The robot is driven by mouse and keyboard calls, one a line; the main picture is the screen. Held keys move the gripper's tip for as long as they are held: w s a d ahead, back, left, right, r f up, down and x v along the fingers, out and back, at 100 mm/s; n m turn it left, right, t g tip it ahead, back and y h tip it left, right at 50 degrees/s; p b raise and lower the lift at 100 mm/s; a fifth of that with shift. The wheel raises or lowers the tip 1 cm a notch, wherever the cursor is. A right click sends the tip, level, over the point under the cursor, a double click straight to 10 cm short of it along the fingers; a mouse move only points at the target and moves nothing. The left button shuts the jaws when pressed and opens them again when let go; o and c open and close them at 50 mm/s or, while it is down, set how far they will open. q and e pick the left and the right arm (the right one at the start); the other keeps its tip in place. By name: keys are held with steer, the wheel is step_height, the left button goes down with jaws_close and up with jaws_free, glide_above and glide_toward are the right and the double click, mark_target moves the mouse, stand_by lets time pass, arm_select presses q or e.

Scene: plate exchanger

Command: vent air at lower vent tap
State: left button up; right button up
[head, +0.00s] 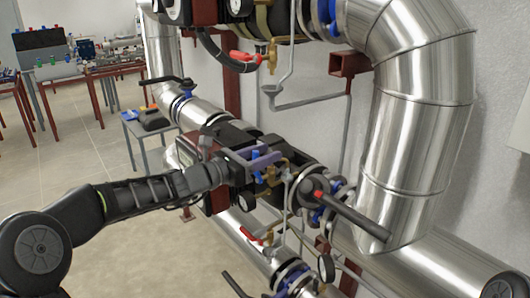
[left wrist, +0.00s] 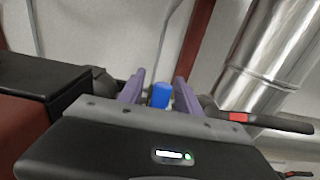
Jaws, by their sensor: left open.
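A small tap with a blue handle (head: 256,154) and a brass body (head: 270,178) sits on the middle pipe assembly. I take it for the lower vent tap. My left gripper (head: 262,162) is at this tap, its purple fingers open. In the left wrist view the blue handle (left wrist: 160,95) stands between the two open fingers (left wrist: 159,86), with a gap visible on each side. The fingers partly hide the tap in the head view.
A dark lever with a red mark (head: 345,212) juts out right of the tap; it also shows in the left wrist view (left wrist: 262,121). A red-handled tap (head: 245,57) is above, another (head: 250,237) below. Large silver pipes (head: 415,130) fill the right.

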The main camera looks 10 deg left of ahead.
arm_select(q)
steer(key=shift+c, duration=0.3)
jaws_close()
stand_by(1.1)
